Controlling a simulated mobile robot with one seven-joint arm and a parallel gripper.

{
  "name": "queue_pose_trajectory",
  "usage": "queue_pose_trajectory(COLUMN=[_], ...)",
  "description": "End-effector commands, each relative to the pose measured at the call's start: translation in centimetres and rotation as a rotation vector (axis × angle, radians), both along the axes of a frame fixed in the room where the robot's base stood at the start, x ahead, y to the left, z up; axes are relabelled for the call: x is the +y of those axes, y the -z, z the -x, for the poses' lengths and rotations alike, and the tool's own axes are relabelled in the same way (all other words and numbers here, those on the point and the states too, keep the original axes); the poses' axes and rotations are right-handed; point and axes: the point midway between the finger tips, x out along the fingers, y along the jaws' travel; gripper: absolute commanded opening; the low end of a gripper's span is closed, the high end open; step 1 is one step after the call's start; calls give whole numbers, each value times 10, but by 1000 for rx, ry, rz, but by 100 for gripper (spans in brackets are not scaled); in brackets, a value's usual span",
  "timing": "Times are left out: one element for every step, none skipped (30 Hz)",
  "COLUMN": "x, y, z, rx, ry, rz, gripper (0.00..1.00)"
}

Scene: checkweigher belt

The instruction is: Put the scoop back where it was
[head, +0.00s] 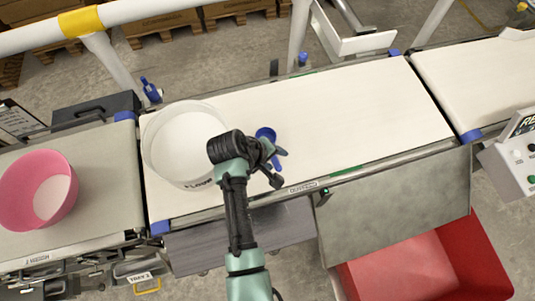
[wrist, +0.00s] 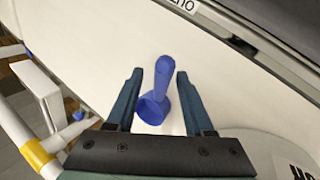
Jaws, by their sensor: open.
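The blue scoop (head: 266,133) lies on the white belt (head: 340,105), just right of the large white tub (head: 152,140). My gripper (head: 279,166) is over the scoop and partly hides it in the head view. In the wrist view the scoop (wrist: 155,105) lies between the two open fingers of my gripper (wrist: 161,76), its handle pointing to the top of the picture. Gaps show on both sides, so neither finger seems to touch it.
A pink bowl (head: 20,190) stands on the left belt. A red bin (head: 475,255) is below at the lower right, and a control box (head: 515,160) is at the right edge. The belt right of the scoop is clear. A metal rail (wrist: 262,55) runs along the belt's edge.

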Motion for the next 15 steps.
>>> queue_pose_trajectory(x=[3,4,7,9,11,14,17,19,22,25,27,30,32,34,37], y=[-5,-9,-14,-19,-24,-31,-36,-42,-50,-55,-61,-68,-73,-78,-84], z=[1,2,4,5,7,9,11,13,16,18,19,21,23,25,27], rx=[-2,-3,-3,-4,-4,-4,-4,-5,-5,-3,-4,-5,-3,-3,-3], ry=[-3,-2,-4,-3,-3,-3,-4,-4,-5,-4,-4,-5,-4,-4,-4], rz=[0,0,0,0,-1,-1,-1,-1,-1,-1,-1,-1,-1,-1,-1], gripper=[53,53,53,53,53,53,53,53,53,53,53,53,53,53,53])
